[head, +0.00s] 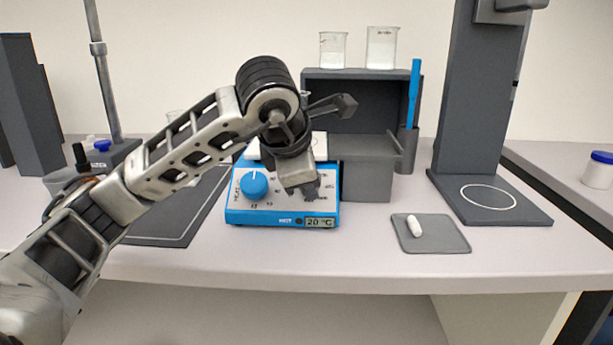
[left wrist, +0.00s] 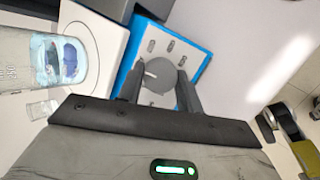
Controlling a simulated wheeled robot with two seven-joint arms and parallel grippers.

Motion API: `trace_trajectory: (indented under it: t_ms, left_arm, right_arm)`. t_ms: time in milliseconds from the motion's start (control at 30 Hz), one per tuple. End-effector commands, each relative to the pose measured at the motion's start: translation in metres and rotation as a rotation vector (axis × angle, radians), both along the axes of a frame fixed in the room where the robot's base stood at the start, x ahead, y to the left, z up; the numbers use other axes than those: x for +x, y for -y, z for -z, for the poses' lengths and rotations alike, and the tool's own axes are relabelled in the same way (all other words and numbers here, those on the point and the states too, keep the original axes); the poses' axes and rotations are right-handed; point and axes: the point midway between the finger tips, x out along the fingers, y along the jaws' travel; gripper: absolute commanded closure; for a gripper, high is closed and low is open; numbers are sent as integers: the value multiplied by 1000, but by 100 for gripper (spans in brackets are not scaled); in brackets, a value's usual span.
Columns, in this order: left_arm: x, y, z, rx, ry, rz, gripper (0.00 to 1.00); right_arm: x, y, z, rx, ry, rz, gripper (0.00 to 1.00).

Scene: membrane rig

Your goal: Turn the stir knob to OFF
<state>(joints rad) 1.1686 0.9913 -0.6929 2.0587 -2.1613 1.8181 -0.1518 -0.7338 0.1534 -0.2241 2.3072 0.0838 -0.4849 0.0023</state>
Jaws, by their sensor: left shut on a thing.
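The blue hotplate stirrer (head: 235,214) stands on the bench with its control panel facing me and its display reading 20 °C. The blue heat knob (head: 254,185) is at the panel's left. The stir knob (left wrist: 160,80) shows in the left wrist view as a grey round knob on the pale panel, with marks around it. My left gripper (left wrist: 160,74) has its two fingers on either side of this knob, shut on it. In the head view my left gripper (head: 310,190) covers the right of the panel and hides most of the knob, so its pointer setting cannot be read.
A grey shelf (head: 367,184) with two beakers on top (head: 381,48) stands just behind right. A grey mat (head: 448,238) holds a white stir bar (head: 415,226). A tall dark stand (head: 470,100) is further right. The front bench edge is clear.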

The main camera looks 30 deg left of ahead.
Motion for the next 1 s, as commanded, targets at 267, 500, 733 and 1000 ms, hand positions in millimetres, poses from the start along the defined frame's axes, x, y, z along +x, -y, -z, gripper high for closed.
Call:
trace_trajectory:
  t_ms: [267, 500, 733, 1000]
  left_arm:
    - [0, 0, -1, -1, 2, -1, 43]
    - [-1, 0, -3, -1, 2, 0, 43]
    - [-21, 5, -31, 0, 7, 1, 43]
    - [-62, 13, -89, 4, 9, -2, 43]
  right_arm:
    - [1, 0, -1, 1, 2, 1, 60]
    - [3, -1, -2, 5, 6, 4, 60]
    - [4, -1, -4, 7, 1, 7, 60]
    - [3, -1, -18, 8, -11, 8, 60]
